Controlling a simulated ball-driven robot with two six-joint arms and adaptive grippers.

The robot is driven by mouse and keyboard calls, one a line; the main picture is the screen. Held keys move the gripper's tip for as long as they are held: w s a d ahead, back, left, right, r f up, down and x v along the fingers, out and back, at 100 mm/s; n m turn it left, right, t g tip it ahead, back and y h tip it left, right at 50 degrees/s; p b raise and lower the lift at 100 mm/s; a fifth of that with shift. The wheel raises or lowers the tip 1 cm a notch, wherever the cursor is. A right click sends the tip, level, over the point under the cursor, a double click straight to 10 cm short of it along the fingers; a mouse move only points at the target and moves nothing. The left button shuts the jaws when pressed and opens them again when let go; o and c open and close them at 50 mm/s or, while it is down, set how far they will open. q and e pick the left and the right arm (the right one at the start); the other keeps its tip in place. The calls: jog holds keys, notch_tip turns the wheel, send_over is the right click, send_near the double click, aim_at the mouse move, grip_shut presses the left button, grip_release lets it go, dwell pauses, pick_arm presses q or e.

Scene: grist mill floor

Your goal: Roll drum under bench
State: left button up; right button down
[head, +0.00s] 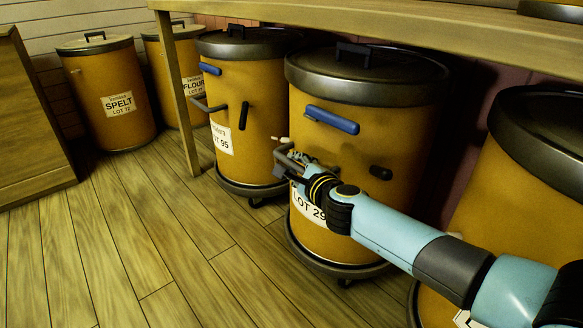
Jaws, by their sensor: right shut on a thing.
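A tan drum (408,125) with a dark lid, a blue handle and a partly hidden "LOT 29" label stands upright on a dark wheeled base, right of centre. The wooden bench (400,28) runs above and behind it; its top edge passes close over the lid. My right gripper (285,160) reaches in from the right across the drum's front and is shut at its left side, on what seems to be a handle; the arm hides part of the label and the grip itself. My left gripper is out of view.
A second drum (258,80) marked "LOT 95" stands close on the left, near the bench leg (176,100). Another drum (530,170) is close on the right. A spelt drum (110,75) and a flour drum (183,60) stand farther back. The plank floor (130,250) at front left is clear.

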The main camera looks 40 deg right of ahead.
jog(key=shift+d+r, duration=0.1)
jog(key=shift+d, duration=0.1)
jog(key=c, duration=1.2)
grip_release()
jog(key=shift+d, duration=0.15)
jog(key=shift+c, duration=0.2)
jog(key=shift+s, duration=0.2)
jog(key=v, duration=1.1)
jog(key=shift+s+a, duration=0.25)
jog(key=shift+a, duration=0.05)
jog(key=shift+r, duration=0.1)
